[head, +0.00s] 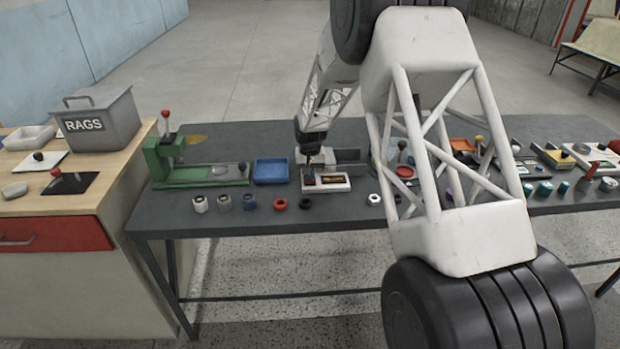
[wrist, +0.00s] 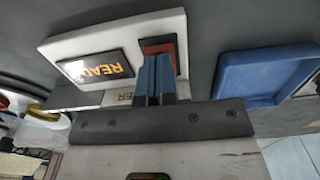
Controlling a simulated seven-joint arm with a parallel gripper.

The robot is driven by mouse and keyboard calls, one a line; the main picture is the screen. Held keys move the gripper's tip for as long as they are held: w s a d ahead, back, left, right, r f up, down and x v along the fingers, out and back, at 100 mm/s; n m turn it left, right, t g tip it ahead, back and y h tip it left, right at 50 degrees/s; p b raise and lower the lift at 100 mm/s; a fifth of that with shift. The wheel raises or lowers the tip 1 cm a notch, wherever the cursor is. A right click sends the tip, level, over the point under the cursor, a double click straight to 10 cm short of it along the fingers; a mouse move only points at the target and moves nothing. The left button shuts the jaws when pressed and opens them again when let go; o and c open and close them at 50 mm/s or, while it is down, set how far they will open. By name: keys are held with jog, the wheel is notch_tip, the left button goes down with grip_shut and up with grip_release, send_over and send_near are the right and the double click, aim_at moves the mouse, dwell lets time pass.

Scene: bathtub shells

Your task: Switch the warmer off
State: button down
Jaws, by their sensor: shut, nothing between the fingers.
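The warmer (head: 338,184) is a white box on the dark bench, with an orange-lit display (head: 332,179). In the wrist view the warmer (wrist: 107,32) fills the upper left, and its display (wrist: 97,68) shows orange letters that read like READY. Its red rocker switch (wrist: 159,46) sits in a dark recess beside the display. My gripper (wrist: 155,60) is shut and empty, its blue fingertips over the switch and partly hiding it. I cannot tell whether they touch it. In the head view my gripper (head: 308,178) is at the warmer's left end.
A blue tray (head: 271,171) lies just left of the warmer; it shows in the wrist view too (wrist: 262,62). A green press (head: 200,172) stands further left. Several small rings and cylinders line the bench front (head: 279,204). A grey RAGS bin (head: 100,125) stands on the left cabinet.

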jog(key=shift+f, duration=0.35)
dwell(0.4)
jog(key=shift+r, duration=3.5)
